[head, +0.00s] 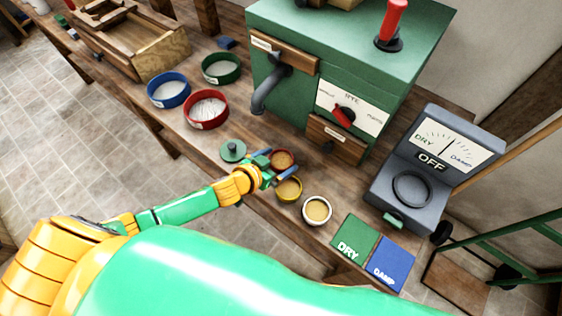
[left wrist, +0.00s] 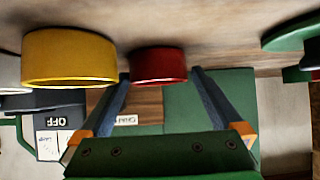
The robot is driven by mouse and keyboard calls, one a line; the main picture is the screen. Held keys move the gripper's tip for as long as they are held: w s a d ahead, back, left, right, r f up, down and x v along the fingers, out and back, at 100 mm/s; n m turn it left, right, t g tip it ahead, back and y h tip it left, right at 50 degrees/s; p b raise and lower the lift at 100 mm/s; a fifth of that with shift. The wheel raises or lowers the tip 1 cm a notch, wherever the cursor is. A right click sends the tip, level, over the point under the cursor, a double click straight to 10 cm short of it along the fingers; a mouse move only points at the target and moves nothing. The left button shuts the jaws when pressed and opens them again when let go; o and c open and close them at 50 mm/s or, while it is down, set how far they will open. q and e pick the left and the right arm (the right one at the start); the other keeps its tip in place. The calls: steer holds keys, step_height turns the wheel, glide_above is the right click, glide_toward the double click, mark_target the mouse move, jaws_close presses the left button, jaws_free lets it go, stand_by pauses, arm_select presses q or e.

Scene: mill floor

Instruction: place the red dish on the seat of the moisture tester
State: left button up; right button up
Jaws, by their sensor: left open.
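The red dish (head: 284,154) stands on the bench in front of the green machine and holds brownish grain. My left gripper (head: 279,166) is open, with one finger on each side of the red dish in the head view. In the left wrist view the red dish (left wrist: 158,66) shows at the ends of the two spread fingers; I cannot tell whether they touch it. The grey moisture tester (head: 433,158) stands to the right, reading OFF. Its seat, a dark round ring (head: 412,188), looks empty. My right gripper is not in view.
A yellow dish (head: 289,189) and a white dish (head: 317,211) stand close by on the right. A green knobbed lid (head: 232,151) is left of the gripper. Green DRY (head: 354,240) and blue DAMP (head: 391,262) cards lie before the tester. The green machine (head: 340,50) stands behind.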

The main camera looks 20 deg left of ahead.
mark_target(279, 167)
arm_select(q)
steer(key=shift+s, duration=0.1)
steer(key=c, duration=1.4)
steer(key=shift+o, duration=0.2)
step_height(279, 167, up, 3)
steer(key=shift+r, duration=0.2)
steer(key=s+r+p, duration=0.4)
steer(key=s+r, duration=0.6)
steer(key=s, duration=0.3)
steer(key=shift+s+a, duration=0.15)
steer(key=shift+s, duration=0.25)
